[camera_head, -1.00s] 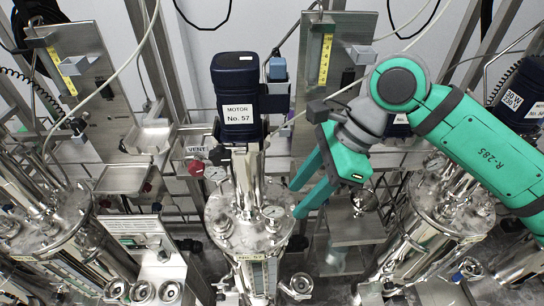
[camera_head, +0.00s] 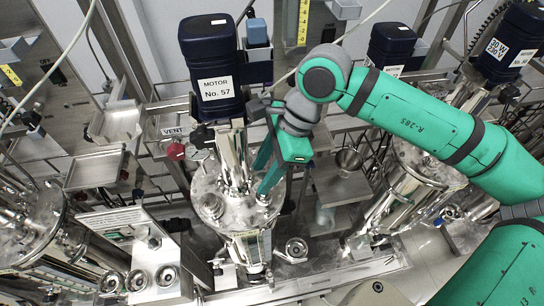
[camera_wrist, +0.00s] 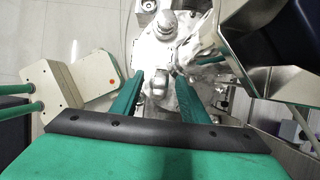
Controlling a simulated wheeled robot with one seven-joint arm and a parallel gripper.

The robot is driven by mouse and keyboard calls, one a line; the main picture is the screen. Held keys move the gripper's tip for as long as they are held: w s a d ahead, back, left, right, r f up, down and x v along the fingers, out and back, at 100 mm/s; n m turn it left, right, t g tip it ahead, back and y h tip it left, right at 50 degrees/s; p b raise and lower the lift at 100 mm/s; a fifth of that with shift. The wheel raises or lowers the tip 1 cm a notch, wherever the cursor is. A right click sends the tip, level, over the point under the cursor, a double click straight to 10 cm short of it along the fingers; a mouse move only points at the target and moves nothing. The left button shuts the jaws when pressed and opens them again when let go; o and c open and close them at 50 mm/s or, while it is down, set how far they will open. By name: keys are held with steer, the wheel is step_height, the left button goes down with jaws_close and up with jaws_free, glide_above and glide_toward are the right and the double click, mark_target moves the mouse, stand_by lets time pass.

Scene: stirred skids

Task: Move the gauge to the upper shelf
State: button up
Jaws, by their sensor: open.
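My gripper (camera_head: 262,178) is open, its green fingers reaching down over the right part of the steel vessel lid below the blue motor No. 57 (camera_head: 213,75). A small round gauge (camera_head: 264,197) sits on that lid, close to the lower fingertip and partly covered by it. In the wrist view, a small metal piece (camera_wrist: 160,88) stands between the spread fingers; I cannot tell if it is the gauge, or if it is touched. Two small metal shelves are at the left, an upper one (camera_head: 117,120) and a lower one (camera_head: 94,168).
Another motor (camera_head: 392,45) and vessel (camera_head: 420,180) stand to the right, and a vessel (camera_head: 30,235) stands to the left. A rail crosses behind the lid, with a red knob (camera_head: 175,151) on it.

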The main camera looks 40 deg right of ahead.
steer(key=shift+x, duration=1.05)
steer(key=shift+w+d, duration=0.1)
steer(key=shift+c, duration=0.6)
jaws_close()
steer(key=shift+r, duration=0.55)
steer(key=shift+w, duration=0.15)
